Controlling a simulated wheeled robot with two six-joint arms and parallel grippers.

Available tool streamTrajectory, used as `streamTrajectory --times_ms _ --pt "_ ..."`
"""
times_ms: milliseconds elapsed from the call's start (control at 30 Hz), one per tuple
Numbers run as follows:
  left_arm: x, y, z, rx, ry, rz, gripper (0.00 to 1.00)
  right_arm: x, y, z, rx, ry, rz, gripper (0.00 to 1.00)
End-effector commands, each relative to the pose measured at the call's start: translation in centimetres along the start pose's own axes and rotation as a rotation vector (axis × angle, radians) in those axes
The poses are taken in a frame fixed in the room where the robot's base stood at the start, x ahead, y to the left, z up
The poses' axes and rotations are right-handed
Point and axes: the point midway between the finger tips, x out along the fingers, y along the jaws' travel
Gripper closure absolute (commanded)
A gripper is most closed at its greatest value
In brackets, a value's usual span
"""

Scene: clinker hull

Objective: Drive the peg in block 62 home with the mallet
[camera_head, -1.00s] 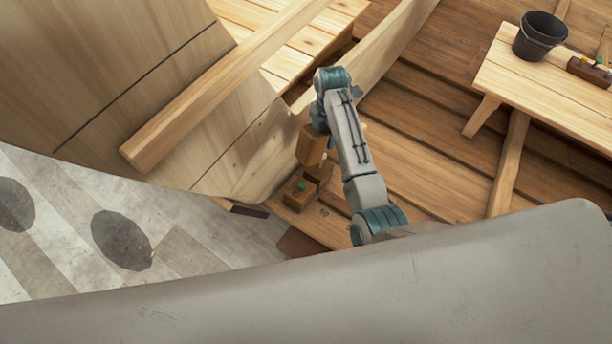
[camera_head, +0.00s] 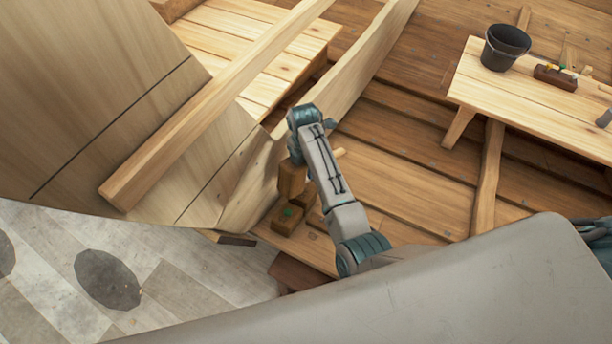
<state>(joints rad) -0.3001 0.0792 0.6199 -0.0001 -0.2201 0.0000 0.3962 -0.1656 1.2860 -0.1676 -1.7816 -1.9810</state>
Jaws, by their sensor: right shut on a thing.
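A wooden mallet's head (camera_head: 292,182) hangs close above a small wooden block (camera_head: 284,222) with a green-topped peg (camera_head: 288,211). I cannot tell whether the mallet touches the peg. The block number is not readable. My right gripper (camera_head: 297,155) is shut on the mallet, mostly hidden behind its own wrist. A pale stub, perhaps the handle end (camera_head: 339,153), sticks out to the right of the arm. My left gripper is not in view.
The curved hull planking (camera_head: 110,90) and a long beam (camera_head: 210,105) stand at left. A bench (camera_head: 520,95) at upper right bears a black bucket (camera_head: 506,48) and a small rack (camera_head: 555,77) of coloured pegs. Plank flooring (camera_head: 400,185) lies right of my arm.

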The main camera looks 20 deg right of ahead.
Motion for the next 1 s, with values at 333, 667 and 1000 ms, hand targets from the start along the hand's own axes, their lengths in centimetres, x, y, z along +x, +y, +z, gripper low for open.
streamTrajectory --times_ms 333,667,1000 --pt "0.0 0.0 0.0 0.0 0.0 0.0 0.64 -0.2 -0.2 0.0 -0.002 0.005 -0.01 1.0" --pt "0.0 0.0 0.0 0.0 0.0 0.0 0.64 -3.0 -0.1 0.8 -0.001 0.002 -0.006 1.0" --pt "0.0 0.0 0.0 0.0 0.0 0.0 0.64 -5.1 -0.2 1.3 -0.001 0.004 -0.009 1.0"
